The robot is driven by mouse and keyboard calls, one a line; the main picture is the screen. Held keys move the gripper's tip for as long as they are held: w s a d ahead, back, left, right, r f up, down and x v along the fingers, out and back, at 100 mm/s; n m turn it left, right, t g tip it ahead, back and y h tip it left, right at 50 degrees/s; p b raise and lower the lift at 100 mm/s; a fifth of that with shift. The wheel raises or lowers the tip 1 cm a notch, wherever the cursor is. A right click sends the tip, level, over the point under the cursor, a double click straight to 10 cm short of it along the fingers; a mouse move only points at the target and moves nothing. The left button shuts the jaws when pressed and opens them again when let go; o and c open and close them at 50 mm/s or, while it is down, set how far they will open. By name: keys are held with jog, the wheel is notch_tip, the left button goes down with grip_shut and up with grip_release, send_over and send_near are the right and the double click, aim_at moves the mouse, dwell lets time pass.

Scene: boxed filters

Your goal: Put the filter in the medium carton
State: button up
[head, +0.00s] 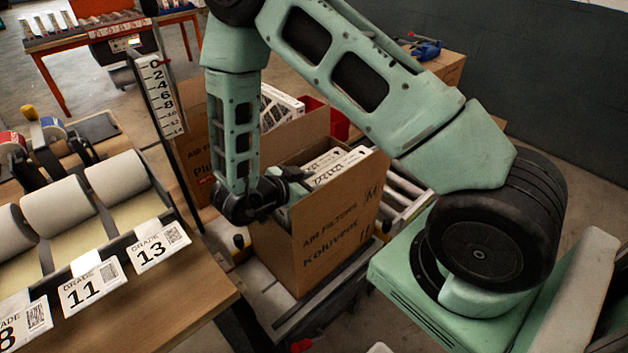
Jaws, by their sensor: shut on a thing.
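The medium carton (335,235), brown cardboard marked "M" and "AIR FILTERS", stands open in the middle of the head view. White filters with printed edges (340,167) stand upright inside it, side by side. My gripper (296,185) is at the carton's left side, at the opening, and is shut on a filter there. The arm and the carton wall hide most of the held filter, so I cannot tell how deep it sits.
Another open carton (202,160) stands behind, with a white filter (280,105) in it and a red bin (338,122) beside it. A wooden bench (185,285) with rolls and grade labels is at left. A roller conveyor (402,195) lies right of the medium carton.

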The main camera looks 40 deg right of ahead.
jog(key=shift+f, duration=0.15)
jog(key=o, duration=1.3)
jog(key=shift+r, duration=0.4)
jog(key=b+v, duration=0.1)
jog(key=v, duration=1.1)
jog(key=shift+r, duration=0.15)
